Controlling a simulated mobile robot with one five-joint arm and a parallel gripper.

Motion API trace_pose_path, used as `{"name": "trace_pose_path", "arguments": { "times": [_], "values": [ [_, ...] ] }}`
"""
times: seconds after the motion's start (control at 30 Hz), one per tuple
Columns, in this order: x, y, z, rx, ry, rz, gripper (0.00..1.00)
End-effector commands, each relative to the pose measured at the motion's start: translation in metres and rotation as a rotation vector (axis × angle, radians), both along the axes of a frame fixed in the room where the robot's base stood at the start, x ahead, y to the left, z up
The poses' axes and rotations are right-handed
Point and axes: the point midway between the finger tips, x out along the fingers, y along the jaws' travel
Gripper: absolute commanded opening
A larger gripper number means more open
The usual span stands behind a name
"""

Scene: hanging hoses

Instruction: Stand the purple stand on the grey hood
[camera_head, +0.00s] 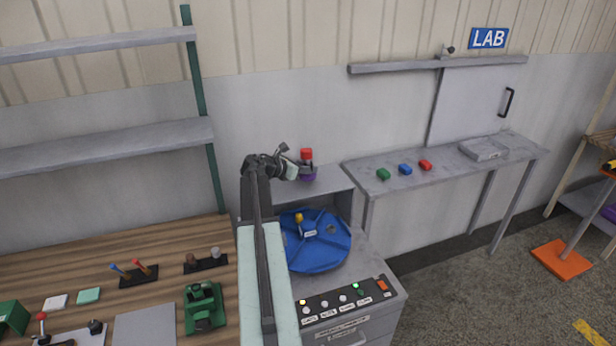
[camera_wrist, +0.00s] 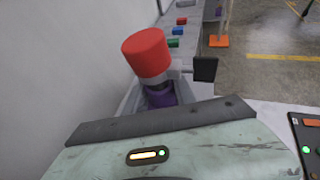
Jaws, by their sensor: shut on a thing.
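The purple stand (camera_head: 308,177) is in my gripper (camera_head: 300,169), with a red cylinder (camera_head: 306,154) on top of it. In the wrist view the red cylinder (camera_wrist: 146,53) looks tilted and partly covers the purple stand (camera_wrist: 160,95). My gripper (camera_wrist: 180,75) is shut on the stand just below the red part. The grey hood (camera_head: 335,180) is the box-like cover over a blue round rotor. The stand is over the hood's top in the head view. I cannot tell whether its base touches the hood, as my wrist hides it.
The blue rotor (camera_head: 322,252) lies below the hood, with a button panel (camera_head: 342,299) in front. A grey wall is close behind. A grey bench (camera_head: 445,177) with green, blue and red blocks is to the right. A wooden table (camera_head: 150,245) with tools is left.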

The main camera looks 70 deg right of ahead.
Motion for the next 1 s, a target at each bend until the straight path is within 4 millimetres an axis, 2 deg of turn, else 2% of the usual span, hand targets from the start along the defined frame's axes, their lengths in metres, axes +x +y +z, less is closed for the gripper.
{"name": "trace_pose_path", "arguments": {
  "times": [0.2,0.3,0.53,0.67,0.7,0.77,0.8,1.0],
  "values": [
    [0.0,-0.002,-0.03,0.0,0.0,-0.001,0.0],
    [-0.001,-0.002,-0.039,-0.001,0.001,-0.001,0.0],
    [-0.001,-0.002,-0.035,-0.001,0.0,-0.001,0.0],
    [-0.001,-0.002,-0.039,-0.001,0.0,-0.002,0.0],
    [-0.001,-0.002,-0.04,0.0,0.0,-0.002,0.34],
    [-0.001,-0.002,-0.038,0.0,0.0,-0.002,0.51],
    [-0.002,-0.002,-0.038,0.0,0.0,-0.002,0.53],
    [-0.002,-0.002,-0.038,0.0,0.0,-0.002,0.53]
  ]
}}
